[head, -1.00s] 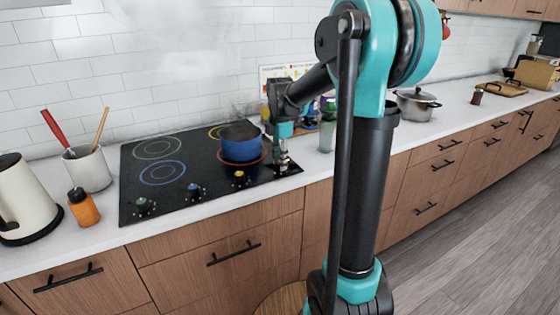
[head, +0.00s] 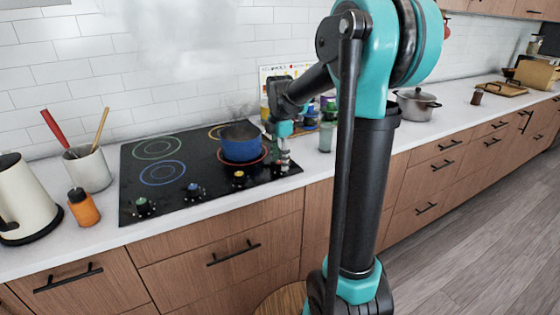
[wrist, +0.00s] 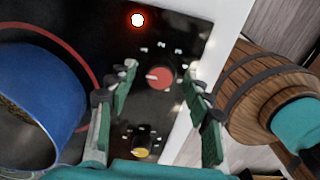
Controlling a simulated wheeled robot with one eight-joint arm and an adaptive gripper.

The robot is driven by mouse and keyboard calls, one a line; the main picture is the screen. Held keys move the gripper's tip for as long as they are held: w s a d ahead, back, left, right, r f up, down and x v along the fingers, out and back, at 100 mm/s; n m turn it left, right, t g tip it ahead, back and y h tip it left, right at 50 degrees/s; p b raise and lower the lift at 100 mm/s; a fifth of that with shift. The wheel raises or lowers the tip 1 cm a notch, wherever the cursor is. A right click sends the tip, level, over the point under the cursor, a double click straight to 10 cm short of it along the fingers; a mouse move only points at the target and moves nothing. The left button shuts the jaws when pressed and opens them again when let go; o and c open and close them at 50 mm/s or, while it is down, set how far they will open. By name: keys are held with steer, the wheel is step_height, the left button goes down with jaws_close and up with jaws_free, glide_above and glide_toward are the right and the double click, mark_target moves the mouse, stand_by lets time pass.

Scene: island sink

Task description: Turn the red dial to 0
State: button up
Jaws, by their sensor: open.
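The red dial (wrist: 160,76) is on the black cooktop (wrist: 115,40) near its front right edge in the wrist view. A pale mark on the dial points left, and white marks surround it, too blurred to read. My gripper (wrist: 157,88) is open, with one finger on each side of the dial. I cannot tell whether either finger touches it. In the head view my gripper (head: 284,158) is low over the right end of the cooktop and hides most of the red dial. A small red light (wrist: 138,20) glows on the cooktop.
A blue pot (head: 240,141) sits on the red-ringed burner, left of my gripper. The yellow dial (wrist: 142,140) is beside the red one; the blue dial (head: 193,190) and green dial (head: 143,206) are farther left. A round wooden top (wrist: 262,92) is below the counter edge.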

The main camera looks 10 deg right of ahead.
mark_target(280, 162)
step_height(280, 162, up, 12)
steer(key=shift+f, duration=0.25)
steer(key=shift+s, duration=0.1)
